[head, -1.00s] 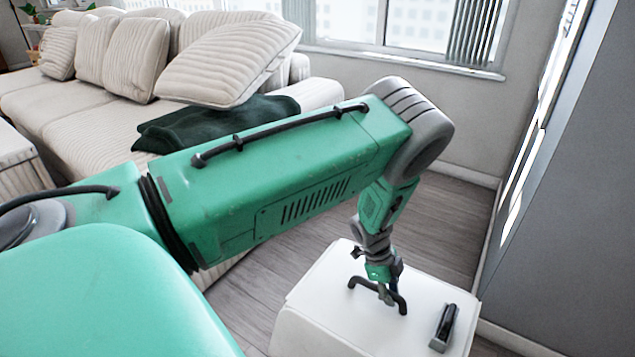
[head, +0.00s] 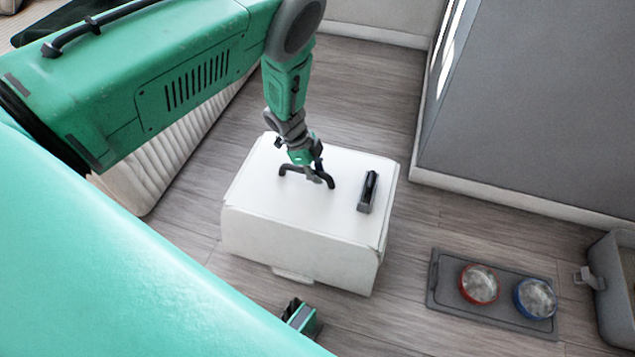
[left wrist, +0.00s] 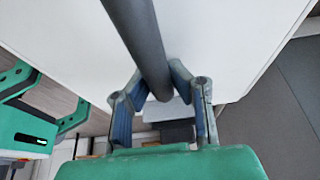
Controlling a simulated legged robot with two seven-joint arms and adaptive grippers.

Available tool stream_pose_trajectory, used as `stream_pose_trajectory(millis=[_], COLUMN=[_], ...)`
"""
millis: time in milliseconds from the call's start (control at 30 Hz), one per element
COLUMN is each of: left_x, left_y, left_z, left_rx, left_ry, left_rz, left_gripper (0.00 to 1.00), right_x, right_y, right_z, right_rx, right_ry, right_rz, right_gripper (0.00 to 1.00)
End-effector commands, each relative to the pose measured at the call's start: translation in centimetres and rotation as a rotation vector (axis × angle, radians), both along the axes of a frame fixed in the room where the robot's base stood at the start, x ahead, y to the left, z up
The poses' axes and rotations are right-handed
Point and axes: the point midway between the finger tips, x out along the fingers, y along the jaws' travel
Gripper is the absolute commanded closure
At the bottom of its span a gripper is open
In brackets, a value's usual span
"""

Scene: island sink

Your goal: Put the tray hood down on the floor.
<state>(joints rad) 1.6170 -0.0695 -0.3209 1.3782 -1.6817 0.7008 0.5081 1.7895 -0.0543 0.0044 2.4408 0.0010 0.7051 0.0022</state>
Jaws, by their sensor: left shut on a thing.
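The tray hood (head: 300,240) is a large white box-shaped cover with a dark bar handle (head: 291,169) on top. My left gripper (head: 317,178) points down at the handle and is shut on it. In the left wrist view my left gripper (left wrist: 160,98) has its blue-padded fingers on both sides of the dark handle bar (left wrist: 143,45), with the hood's white top (left wrist: 225,45) behind. The hood looks upright and close to the wooden floor (head: 200,280); whether it touches the floor I cannot tell.
A small dark object (head: 368,192) lies on the hood's top. A grey tray (head: 500,309) with a red-rimmed and a blue-rimmed bowl is on the floor at right. A grey bin (head: 605,290) stands at the right edge, a grey wall block (head: 540,100) behind. Floor between is clear.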

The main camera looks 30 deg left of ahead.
Motion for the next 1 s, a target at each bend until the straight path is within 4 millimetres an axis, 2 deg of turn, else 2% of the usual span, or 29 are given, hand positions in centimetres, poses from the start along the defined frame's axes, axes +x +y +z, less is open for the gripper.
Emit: stream_pose_trajectory(millis=[100,200,567,600,633,667,1000], left_x=[0.0,0.1,0.1,-0.1,-0.1,-0.1,0.0], left_y=[0.0,0.0,0.0,0.0,0.0,0.0,0.0], left_z=[-2.3,-3.3,-3.5,-3.6,-3.6,-3.6,-3.4], left_rx=[0.0,0.0,0.0,0.002,0.002,0.002,0.001], left_ry=[0.0,-0.001,-0.001,0.002,0.002,0.002,0.002], left_rz=[0.001,0.0,-0.001,0.001,0.001,0.001,0.001], left_gripper=[1.0,1.0,1.0,0.79,0.68,0.65,0.65], right_x=[0.0,0.0,0.0,0.0,0.0,0.0,0.0], right_y=[0.0,0.0,0.0,0.0,0.0,0.0,0.0], right_z=[-1.3,-1.8,-1.7,-1.7,-1.7,-1.7,-1.7], right_rx=[0.0,0.0,0.0,0.0,0.0,0.0,0.0], right_ry=[0.0,0.0,0.0,0.0,0.0,0.0,0.0], right_rz=[0.0,0.0,0.0,0.0,0.0,0.0,0.0], right_gripper=[0.6,0.6,0.6,0.6,0.6,0.6,0.6])
